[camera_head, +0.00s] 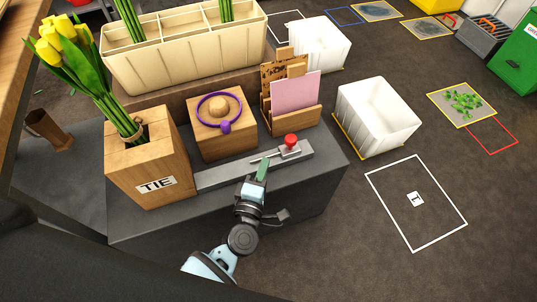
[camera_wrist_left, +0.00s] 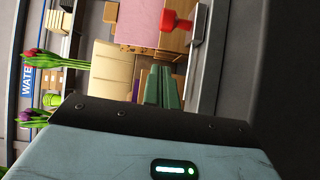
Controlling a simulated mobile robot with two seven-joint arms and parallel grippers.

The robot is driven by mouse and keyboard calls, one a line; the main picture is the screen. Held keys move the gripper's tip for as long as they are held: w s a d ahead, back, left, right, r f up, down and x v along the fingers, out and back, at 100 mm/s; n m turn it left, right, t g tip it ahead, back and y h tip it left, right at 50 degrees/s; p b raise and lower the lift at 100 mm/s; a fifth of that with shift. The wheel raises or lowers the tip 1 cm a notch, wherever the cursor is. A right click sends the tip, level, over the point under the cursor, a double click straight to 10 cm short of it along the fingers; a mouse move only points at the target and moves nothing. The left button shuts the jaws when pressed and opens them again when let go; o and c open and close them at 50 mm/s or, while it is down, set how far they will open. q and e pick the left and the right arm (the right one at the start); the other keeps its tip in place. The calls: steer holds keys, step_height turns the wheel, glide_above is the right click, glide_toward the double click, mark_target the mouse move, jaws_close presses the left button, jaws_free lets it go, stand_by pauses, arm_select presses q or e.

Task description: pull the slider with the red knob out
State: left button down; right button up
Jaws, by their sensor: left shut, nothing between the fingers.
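The red knob (camera_head: 291,140) stands on a small grey slider block (camera_head: 290,151) near the right end of a grey metal rail (camera_head: 222,178), on the dark bench top. In the left wrist view the red knob (camera_wrist_left: 175,21) shows at the top, beyond the fingertips. My left gripper (camera_head: 263,167) has green fingers that are shut and empty. It is at the front side of the rail, left of the knob and apart from it. The green fingers also show in the left wrist view (camera_wrist_left: 163,86). My right gripper is not in view.
A wooden box marked TIE (camera_head: 150,165) holds yellow tulips at the rail's left end. Behind the rail are a wooden block with a purple tie (camera_head: 226,108) and a card holder (camera_head: 293,117). A white bin (camera_head: 378,115) stands on the floor to the right.

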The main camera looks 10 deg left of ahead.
arm_select(q)
steer(key=s, duration=0.6)
steer(key=shift+s+p, duration=0.15)
steer(key=shift+p, duration=0.15)
steer(key=shift+a+r, duration=0.1)
